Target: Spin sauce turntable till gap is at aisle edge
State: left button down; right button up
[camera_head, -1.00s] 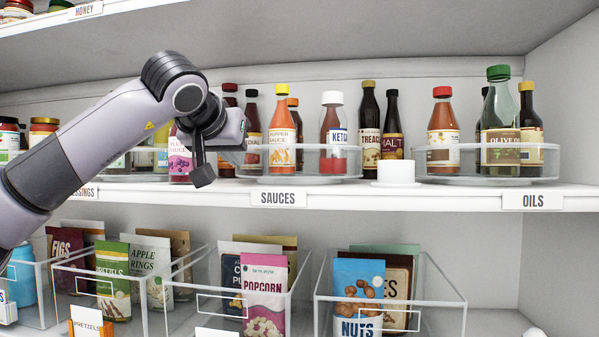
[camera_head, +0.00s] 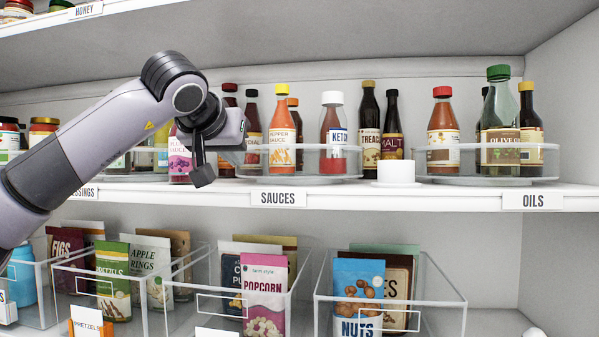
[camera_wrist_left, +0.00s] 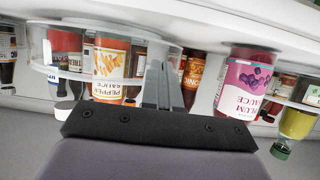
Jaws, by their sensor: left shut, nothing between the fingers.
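The clear sauce turntable (camera_head: 347,163) stands on the middle shelf above the SAUCES label (camera_head: 278,198). It holds a pepper sauce bottle (camera_head: 282,140), a ketchup bottle (camera_head: 333,140) and darker bottles behind. Its rim also shows in the left wrist view (camera_wrist_left: 50,72), upside down. My left gripper (camera_head: 203,177) is at the turntable's left front, fingers shut and empty. In the left wrist view its fingers (camera_wrist_left: 162,88) lie between the pepper sauce and a plum sauce bottle (camera_wrist_left: 245,95). I cannot tell whether they touch the rim. My arm hides the turntable's left part.
A white cylinder (camera_head: 396,172) stands on the shelf between the sauce turntable and the oils turntable (camera_head: 540,171). Clear bins (camera_head: 455,303) with snack packets sit on the shelf below. Another shelf hangs above. The space ahead of the shelf's right half is free.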

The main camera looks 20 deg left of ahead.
aim_at(267, 161)
pick_arm(q)
jog(key=shift+w+d+p, duration=0.25)
jog(key=shift+w+p, duration=0.45)
jog(key=shift+d, duration=0.1)
jog(key=shift+s+d, duration=0.2)
jog(key=shift+d, duration=0.3)
jog(key=shift+s+d, duration=0.2)
jog(key=shift+d, duration=0.3)
jog(key=shift+d, duration=0.15)
jog(key=shift+d, duration=1.1)
